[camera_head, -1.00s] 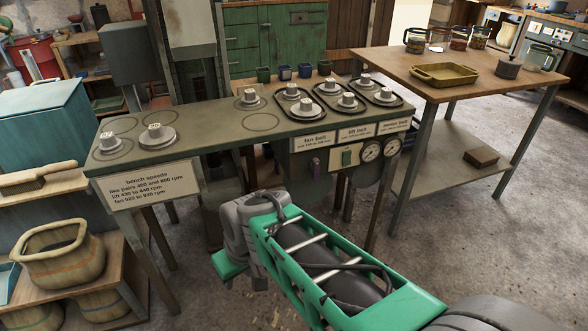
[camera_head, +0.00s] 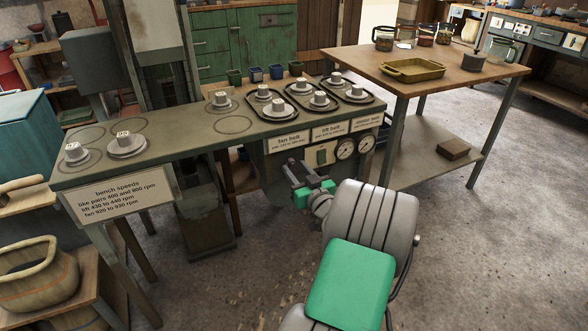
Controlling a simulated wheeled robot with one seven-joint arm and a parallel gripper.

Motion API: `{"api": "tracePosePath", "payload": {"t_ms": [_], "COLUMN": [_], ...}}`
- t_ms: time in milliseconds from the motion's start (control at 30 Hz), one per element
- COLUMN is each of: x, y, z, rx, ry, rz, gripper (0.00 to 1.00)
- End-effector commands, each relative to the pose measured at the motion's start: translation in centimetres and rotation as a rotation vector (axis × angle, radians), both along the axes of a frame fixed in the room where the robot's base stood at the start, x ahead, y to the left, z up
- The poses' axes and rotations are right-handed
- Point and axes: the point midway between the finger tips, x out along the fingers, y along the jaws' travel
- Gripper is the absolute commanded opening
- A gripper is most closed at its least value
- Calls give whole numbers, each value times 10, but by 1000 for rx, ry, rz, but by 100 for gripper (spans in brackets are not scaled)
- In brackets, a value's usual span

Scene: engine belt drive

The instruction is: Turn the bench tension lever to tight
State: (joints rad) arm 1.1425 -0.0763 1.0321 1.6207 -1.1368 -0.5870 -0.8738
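The green bench (camera_head: 190,118) carries a front panel with labels for fan belt, lift belt and a third belt. A small upright green piece (camera_head: 321,156) sits on a pale plate on this panel, left of two round gauges; it may be the tension lever, but I cannot tell for sure. My gripper (camera_head: 294,172) is in front of and below the panel's left part, left of and below the green piece. Its fingers are small and dark here, and I cannot see whether they touch anything or how far apart they are.
Pulleys stand on the bench top, several on dark trays (camera_head: 271,107). Two gauges (camera_head: 345,149) sit right of the green piece. A wooden table (camera_head: 450,75) with a yellow tray (camera_head: 412,70) stands at right. A bench speeds sign (camera_head: 123,196) hangs at left. Floor in front is open.

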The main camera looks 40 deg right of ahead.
Motion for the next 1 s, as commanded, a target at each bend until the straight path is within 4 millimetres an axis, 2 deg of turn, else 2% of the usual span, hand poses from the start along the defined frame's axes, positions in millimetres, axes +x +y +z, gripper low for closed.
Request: {"api": "tracePosePath", "payload": {"t_ms": [100,367,867,1000], "x": [14,17,16,16], "y": [-3,-5,-5,-5], "z": [0,0,0,0], "rx": [0,1,1,0], "ry": [-1,1,1,1], "rz": [2,-1,0,0], "gripper": [40,40,1,0]}}
